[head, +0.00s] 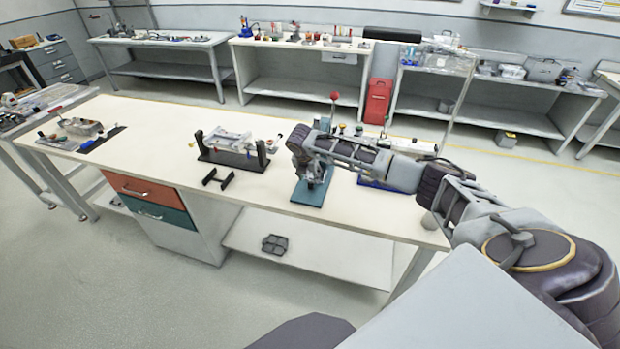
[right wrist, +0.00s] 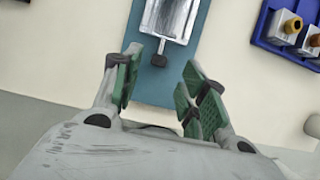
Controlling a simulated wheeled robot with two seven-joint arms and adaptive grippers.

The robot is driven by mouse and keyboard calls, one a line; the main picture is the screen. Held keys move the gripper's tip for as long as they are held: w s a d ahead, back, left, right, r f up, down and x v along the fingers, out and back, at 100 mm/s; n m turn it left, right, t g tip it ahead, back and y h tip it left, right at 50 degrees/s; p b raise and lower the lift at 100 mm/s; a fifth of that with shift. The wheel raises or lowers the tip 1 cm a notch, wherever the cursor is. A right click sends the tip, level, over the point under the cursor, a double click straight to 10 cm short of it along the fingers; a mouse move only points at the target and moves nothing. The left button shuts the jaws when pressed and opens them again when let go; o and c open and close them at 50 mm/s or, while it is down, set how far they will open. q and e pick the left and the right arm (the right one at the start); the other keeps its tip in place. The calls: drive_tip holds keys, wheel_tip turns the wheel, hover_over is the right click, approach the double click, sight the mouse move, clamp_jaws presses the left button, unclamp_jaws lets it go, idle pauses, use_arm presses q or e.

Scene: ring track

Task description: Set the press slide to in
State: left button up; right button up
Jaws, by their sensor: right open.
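The press stands on a teal base plate (head: 310,190) on the long table. A red ball knob (head: 334,96) tops its lever, and my right arm hides most of the press body. In the right wrist view, a grey metal slide (right wrist: 172,20) lies along the teal plate (right wrist: 155,85), with a dark knob (right wrist: 159,60) at its near end. My right gripper (right wrist: 160,92) is open and empty, its green-padded fingers apart near the plate's near edge, short of the dark knob. The gripper also shows in the head view (head: 312,182) over the plate. My left gripper is out of view.
A dark-framed fixture (head: 235,150) stands left of the press, with a black bracket (head: 218,179) in front. A blue tray (right wrist: 268,30) with metal blocks lies right of the plate. The tabletop left of the fixture (head: 150,130) is mostly clear.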

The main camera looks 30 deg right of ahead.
drive_tip(key=shift+v, duration=2.75)
